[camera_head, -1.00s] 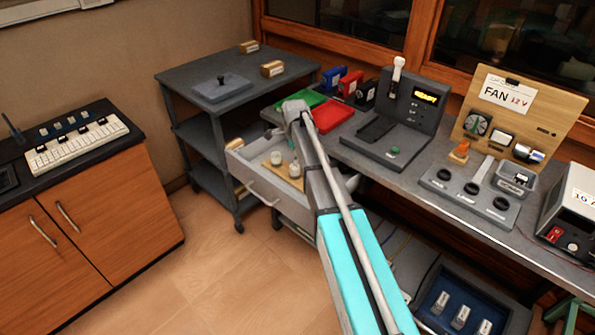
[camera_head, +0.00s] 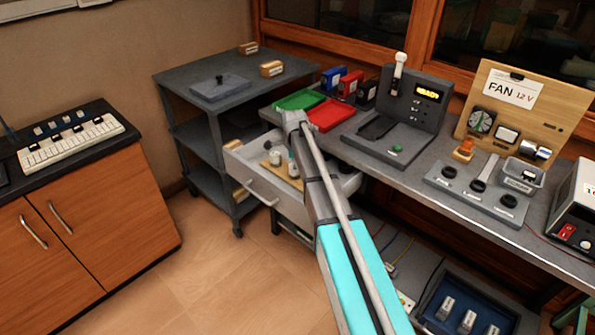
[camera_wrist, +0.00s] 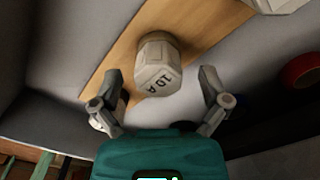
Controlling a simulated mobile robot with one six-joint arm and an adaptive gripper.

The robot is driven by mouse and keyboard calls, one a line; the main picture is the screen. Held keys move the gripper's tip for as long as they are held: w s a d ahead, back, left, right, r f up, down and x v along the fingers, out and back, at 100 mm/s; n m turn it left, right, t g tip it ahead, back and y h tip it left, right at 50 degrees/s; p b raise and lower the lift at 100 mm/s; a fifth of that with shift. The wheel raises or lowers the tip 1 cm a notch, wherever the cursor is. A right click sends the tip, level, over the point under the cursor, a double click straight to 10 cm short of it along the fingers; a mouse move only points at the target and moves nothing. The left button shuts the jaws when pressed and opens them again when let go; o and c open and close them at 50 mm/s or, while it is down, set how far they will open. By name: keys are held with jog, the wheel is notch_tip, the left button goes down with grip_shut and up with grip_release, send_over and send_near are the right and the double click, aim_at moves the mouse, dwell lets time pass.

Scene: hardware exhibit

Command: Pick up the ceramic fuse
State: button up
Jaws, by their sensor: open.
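A white, faceted ceramic fuse (camera_wrist: 158,72) marked "10 A" stands on a wooden strip (camera_wrist: 122,55) in the wrist view. My gripper (camera_wrist: 160,88) is open, with one finger on each side of the fuse and a visible gap to both. I cannot tell how far the fingertips are above or below it. A second pale piece (camera_wrist: 278,4) is cut off at the top right. In the head view, the open drawer (camera_head: 258,187) holds the wooden strip with small white pieces, one of them at the left (camera_head: 275,158). My arm partly hides the drawer.
A red ring (camera_wrist: 300,72) lies at the right in the wrist view. Green (camera_head: 299,100) and red (camera_head: 331,115) trays sit on the bench above the drawer. A grey cart (camera_head: 203,140) stands to the left.

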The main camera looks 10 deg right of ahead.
dwell(0.3)
jog(key=c, duration=1.2)
jog(key=shift+r, duration=0.15)
notch_tip(320, 180, up, 3)
jog(key=p, duration=0.3)
jog(key=shift+s+d+r+p, duration=0.1)
jog(key=shift+s+r+p, duration=1.55)
jog(key=shift+s, duration=0.7)
jog(key=shift+s+r+p, duration=1.6)
jog(key=shift+s+p, duration=0.1)
jog(key=shift+s, duration=0.6)
jog(key=shift+s+d+r+p, duration=0.1)
jog(key=shift+s+r+p, duration=1.55)
jog(key=shift+s, duration=0.7)
